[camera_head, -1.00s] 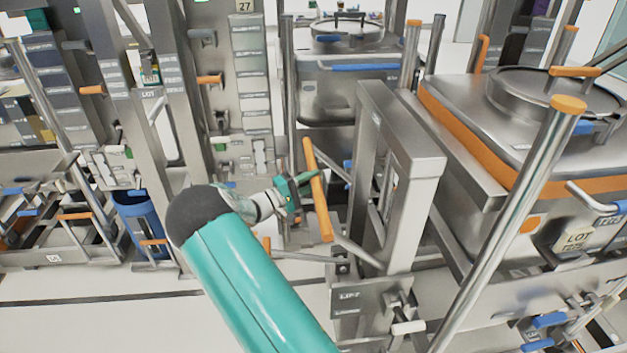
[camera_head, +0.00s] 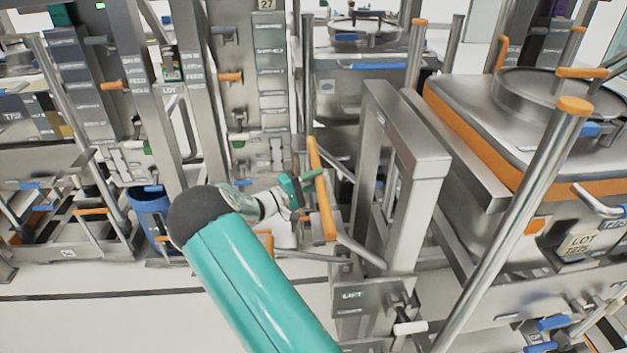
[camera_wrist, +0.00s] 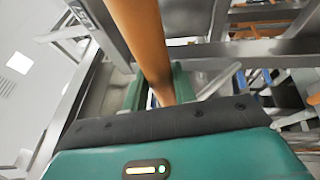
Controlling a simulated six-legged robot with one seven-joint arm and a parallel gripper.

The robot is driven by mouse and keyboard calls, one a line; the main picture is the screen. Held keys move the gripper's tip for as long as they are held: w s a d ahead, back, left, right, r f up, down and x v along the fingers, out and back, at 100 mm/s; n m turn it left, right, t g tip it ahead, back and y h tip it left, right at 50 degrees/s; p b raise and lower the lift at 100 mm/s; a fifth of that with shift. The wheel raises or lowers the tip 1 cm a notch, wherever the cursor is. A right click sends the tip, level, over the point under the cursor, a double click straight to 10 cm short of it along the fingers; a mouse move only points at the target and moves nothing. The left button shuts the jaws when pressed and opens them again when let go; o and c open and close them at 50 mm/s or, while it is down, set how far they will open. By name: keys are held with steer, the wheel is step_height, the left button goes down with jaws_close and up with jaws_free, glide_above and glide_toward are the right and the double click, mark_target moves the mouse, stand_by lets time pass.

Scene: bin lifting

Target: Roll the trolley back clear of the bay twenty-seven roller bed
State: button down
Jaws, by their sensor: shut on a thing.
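My gripper (camera_head: 305,190) is shut on the orange push handle (camera_head: 322,188) of the steel-framed trolley (camera_head: 402,140). In the wrist view the orange bar (camera_wrist: 148,45) runs between the green fingers (camera_wrist: 160,85). A steel bin with an orange band (camera_head: 470,140) and a round lid stands at the right, close behind the frame; whether it rests on this trolley is unclear. The bay number plate 27 (camera_head: 266,4) is on a steel column at the top. The bay's roller bed cannot be made out clearly.
A steel vessel with a blue bar (camera_head: 365,70) stands behind the frame. A slanted steel post with an orange cap (camera_head: 515,220) is close at right. A blue bin (camera_head: 150,215) and low racks stand at left. Pale floor (camera_head: 120,320) is open at front left.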

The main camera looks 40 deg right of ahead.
steer(key=shift+d+r, duration=0.4)
steer(key=shift+r, duration=0.25)
steer(key=c, duration=1.1)
jaws_free()
steer(key=shift+d, duration=0.1)
steer(key=shift+a+f, duration=0.25)
steer(key=v, duration=1.3)
steer(key=shift+a, duration=0.3)
